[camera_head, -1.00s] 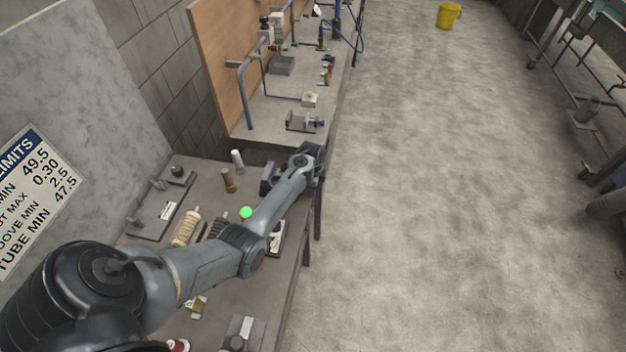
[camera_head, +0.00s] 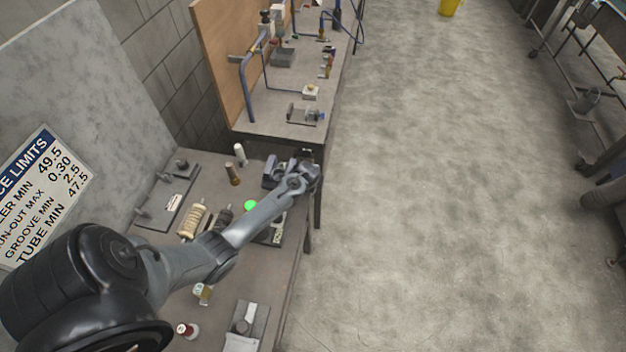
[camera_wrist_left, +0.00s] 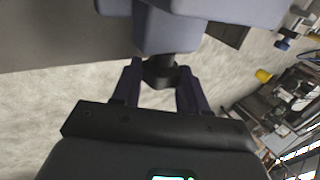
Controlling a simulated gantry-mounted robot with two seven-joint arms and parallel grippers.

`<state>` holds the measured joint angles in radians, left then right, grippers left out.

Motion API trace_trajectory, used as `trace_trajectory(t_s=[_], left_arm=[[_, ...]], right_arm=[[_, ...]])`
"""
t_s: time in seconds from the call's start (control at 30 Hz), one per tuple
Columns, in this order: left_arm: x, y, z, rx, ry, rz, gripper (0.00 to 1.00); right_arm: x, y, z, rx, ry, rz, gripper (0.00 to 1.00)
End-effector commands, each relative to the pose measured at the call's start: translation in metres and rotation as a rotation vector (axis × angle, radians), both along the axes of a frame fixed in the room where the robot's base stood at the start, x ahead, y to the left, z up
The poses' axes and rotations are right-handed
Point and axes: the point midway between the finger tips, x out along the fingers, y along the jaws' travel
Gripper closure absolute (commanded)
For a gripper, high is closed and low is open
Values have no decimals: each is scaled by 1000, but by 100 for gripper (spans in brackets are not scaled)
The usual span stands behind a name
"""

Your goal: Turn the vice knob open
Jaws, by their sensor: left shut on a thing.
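The vice (camera_head: 271,171) is a blue-grey block at the far right corner of the near bench. In the left wrist view its blue-grey body (camera_wrist_left: 168,32) fills the top middle. Its dark knob (camera_wrist_left: 160,72) sticks out toward my gripper. My left gripper (camera_wrist_left: 158,88) has one dark finger on each side of the knob and is shut on it. In the head view my left gripper (camera_head: 312,172) is at the right side of the vice, and my own wrist hides the knob. My right gripper is in neither view.
A wound spool (camera_head: 192,221), a brown cylinder (camera_head: 233,174) and a white cylinder (camera_head: 240,154) stand on the bench left of my arm. A bright green ball (camera_head: 250,206) shows beside my forearm. The floor to the right of the bench is clear.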

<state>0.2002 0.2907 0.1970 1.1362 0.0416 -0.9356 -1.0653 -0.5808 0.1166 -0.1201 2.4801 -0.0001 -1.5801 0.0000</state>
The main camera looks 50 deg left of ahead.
Motion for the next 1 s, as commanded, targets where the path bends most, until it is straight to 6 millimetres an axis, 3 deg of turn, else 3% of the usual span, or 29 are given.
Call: trace_trajectory(t_s=[0.17, 0.2, 0.37, 0.73, 1.0], left_arm=[[0, 1, 1, 1, -1, 2, 87], [0, 1, 1, 1, -1, 2, 55], [0, 1, 1, 0, 0, 1, 31], [-1, 0, 3, 0, 1, 1, 31], [-11, -9, 26, 1, 1, -1, 31]], right_arm=[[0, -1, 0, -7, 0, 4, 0], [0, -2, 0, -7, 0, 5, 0], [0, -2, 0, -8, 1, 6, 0], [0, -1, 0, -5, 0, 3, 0], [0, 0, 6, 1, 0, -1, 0]])
